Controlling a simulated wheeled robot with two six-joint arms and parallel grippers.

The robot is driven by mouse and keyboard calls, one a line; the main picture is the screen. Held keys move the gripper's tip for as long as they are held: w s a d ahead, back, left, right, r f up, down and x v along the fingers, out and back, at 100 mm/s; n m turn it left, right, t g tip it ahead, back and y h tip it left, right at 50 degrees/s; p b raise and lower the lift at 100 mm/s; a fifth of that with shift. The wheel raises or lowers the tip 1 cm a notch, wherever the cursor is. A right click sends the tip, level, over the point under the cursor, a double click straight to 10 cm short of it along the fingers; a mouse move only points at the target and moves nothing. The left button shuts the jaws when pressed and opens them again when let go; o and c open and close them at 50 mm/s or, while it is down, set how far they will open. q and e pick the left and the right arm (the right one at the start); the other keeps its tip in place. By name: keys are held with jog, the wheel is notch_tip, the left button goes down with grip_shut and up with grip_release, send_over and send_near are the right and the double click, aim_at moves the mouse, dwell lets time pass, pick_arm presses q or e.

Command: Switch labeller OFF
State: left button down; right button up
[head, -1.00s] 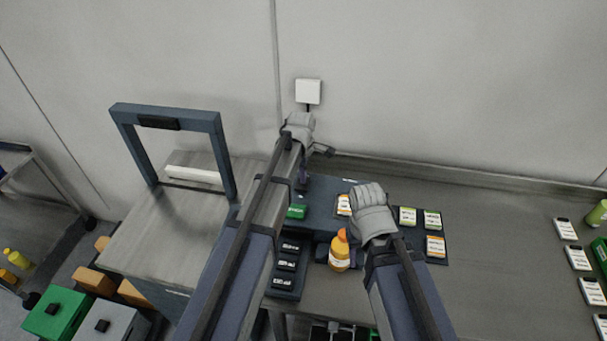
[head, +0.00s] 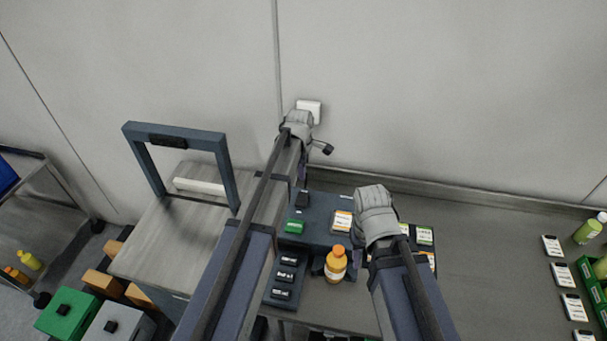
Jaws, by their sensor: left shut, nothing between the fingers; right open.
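The dark blue flat unit (head: 322,207), which I take to be the labeller, lies on the bench in the middle. It bears a green block (head: 294,226) and a black block (head: 303,199) at its left end; which is the switch, I cannot tell. An orange-capped bottle (head: 336,265) stands upright at its near side. My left gripper (head: 302,168) is shut and empty, above the unit's far left end; its fingertips are mostly hidden. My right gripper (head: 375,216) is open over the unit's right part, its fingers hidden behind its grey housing.
Black tags lie in a tray (head: 270,299) at the near left. A dark frame (head: 133,145) stands on the side table. A white box (head: 314,105) is on the wall. Cards (head: 551,246) and a green crate (head: 590,282) are at right. The right-hand bench middle is clear.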

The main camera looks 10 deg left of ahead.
pick_arm(q)
jog(key=r+p, duration=0.1)
jog(key=r, duration=0.1)
jog(key=r+p, duration=0.1)
jog(key=p, duration=0.1)
jog(key=r+p, duration=0.1)
jog(key=r, duration=0.1)
jog(key=shift+w+d+r, duration=0.1)
jog(key=shift+w+r, duration=0.2)
jog(key=shift+w, duration=0.05)
pick_arm(e)
notch_tip(320, 180, up, 6)
jog(key=shift+d+f, duration=0.1)
jog(key=shift+f, duration=0.1)
